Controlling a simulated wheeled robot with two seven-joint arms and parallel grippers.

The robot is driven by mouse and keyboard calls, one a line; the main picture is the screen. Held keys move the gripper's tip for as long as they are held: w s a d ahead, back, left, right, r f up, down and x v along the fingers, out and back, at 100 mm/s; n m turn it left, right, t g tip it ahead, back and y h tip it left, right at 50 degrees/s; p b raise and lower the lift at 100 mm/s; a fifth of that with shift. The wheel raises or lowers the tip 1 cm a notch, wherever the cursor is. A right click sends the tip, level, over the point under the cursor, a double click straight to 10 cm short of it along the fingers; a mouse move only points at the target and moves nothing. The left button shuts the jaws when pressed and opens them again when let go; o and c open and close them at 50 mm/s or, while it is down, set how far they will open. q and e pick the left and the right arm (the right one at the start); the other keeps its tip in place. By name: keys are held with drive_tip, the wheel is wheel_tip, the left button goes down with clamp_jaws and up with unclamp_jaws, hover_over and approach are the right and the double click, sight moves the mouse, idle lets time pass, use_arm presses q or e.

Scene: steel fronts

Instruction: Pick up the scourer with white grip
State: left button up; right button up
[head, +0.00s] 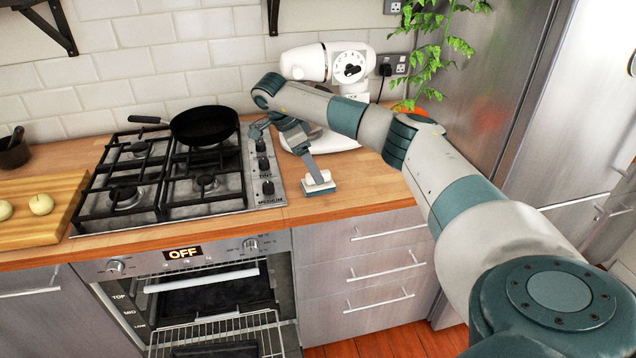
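The scourer (327,187) lies on the wooden worktop just right of the hob, near the front edge. It has a white grip on top and a blue-grey pad below. My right arm comes in from the right, and its gripper (318,180) points down at the scourer. A flat grey finger overlaps the white grip, with white showing on both sides of it. The other finger cannot be made out, so I cannot tell whether the gripper is closed on the grip. The scourer appears to rest on the worktop. My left gripper is out of view.
A gas hob (170,175) with a black frying pan (205,125) is left of the scourer. A white stand mixer (305,63) stands behind my wrist. A chopping board (50,232) is at far left. Bare worktop (375,190) lies right of the scourer.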

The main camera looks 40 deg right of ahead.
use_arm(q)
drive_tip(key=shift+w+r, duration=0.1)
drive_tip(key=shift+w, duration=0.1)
use_arm(e)
drive_tip(key=shift+s+d+f, duration=0.1)
drive_tip(key=shift+f, duration=0.1)
drive_tip(key=shift+p+x, duration=0.95)
drive_tip(key=shift+p, duration=0.1)
drive_tip(key=shift+p+x, duration=0.3)
drive_tip(key=shift+x, duration=0.75)
drive_tip(key=shift+s+d+f, duration=0.1)
drive_tip(key=shift+s+f, duration=0.1)
drive_tip(key=shift+f, duration=0.15)
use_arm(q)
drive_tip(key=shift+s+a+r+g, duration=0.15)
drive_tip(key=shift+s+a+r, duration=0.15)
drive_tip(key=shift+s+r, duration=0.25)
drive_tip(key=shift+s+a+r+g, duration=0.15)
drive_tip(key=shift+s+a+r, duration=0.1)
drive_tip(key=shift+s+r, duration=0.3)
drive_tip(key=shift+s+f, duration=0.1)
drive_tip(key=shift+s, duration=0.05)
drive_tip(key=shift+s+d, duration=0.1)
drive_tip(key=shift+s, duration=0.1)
use_arm(e)
drive_tip(key=c, duration=1.1)
